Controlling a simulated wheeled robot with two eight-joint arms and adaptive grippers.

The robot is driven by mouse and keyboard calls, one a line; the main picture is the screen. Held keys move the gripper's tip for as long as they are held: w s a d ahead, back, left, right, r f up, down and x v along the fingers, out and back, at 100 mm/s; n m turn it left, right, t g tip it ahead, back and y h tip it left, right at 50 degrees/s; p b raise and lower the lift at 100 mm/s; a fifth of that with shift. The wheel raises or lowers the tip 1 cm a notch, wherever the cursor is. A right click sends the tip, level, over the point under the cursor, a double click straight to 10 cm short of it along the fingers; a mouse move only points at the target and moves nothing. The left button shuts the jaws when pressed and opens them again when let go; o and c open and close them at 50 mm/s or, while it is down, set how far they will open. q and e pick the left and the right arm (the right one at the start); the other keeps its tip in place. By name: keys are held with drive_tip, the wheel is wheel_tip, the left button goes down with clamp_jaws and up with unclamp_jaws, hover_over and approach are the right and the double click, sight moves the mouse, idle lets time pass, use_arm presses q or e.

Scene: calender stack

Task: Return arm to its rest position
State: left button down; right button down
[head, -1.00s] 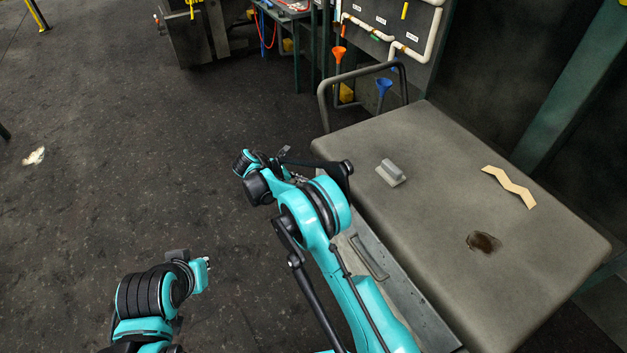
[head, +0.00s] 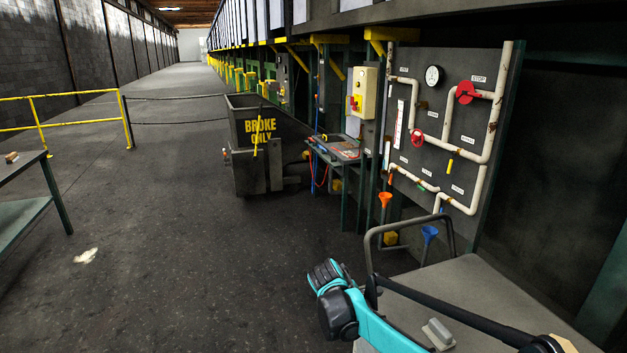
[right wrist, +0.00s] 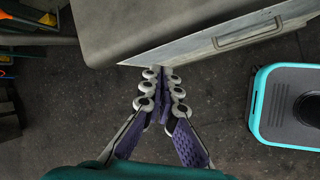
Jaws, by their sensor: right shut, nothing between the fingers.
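My right arm (head: 365,320) reaches up from the bottom of the head view, beside and partly in front of the grey cart top (head: 480,280). Its fingertips cannot be made out there. In the right wrist view my right gripper (right wrist: 162,75) is shut and empty. Its purple-padded fingers meet near the cart's lower edge, above the dark floor. My left gripper is not in view.
A grey handled block (head: 437,333) rests on the cart top. The cart's side with its drawer handle (right wrist: 246,32) is close to the right fingertips. Open floor (head: 190,290) lies left.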

drive_tip(key=s+d+r+m+t+y, duration=0.1)
drive_tip(key=s+d+r+m+y, duration=0.2)
drive_tip(key=s, duration=0.5)
drive_tip(key=s+d+r+m, duration=0.1)
drive_tip(key=s+r+m, duration=0.2)
drive_tip(key=s+m, duration=0.3)
drive_tip(key=s+f+m+t+y, duration=0.2)
drive_tip(key=s+m, duration=0.4)
drive_tip(key=s, duration=0.7)
drive_tip(key=shift+s+d+f+t, duration=0.15)
drive_tip(key=shift+d+f+t, duration=0.15)
drive_tip(key=shift+d, duration=0.05)
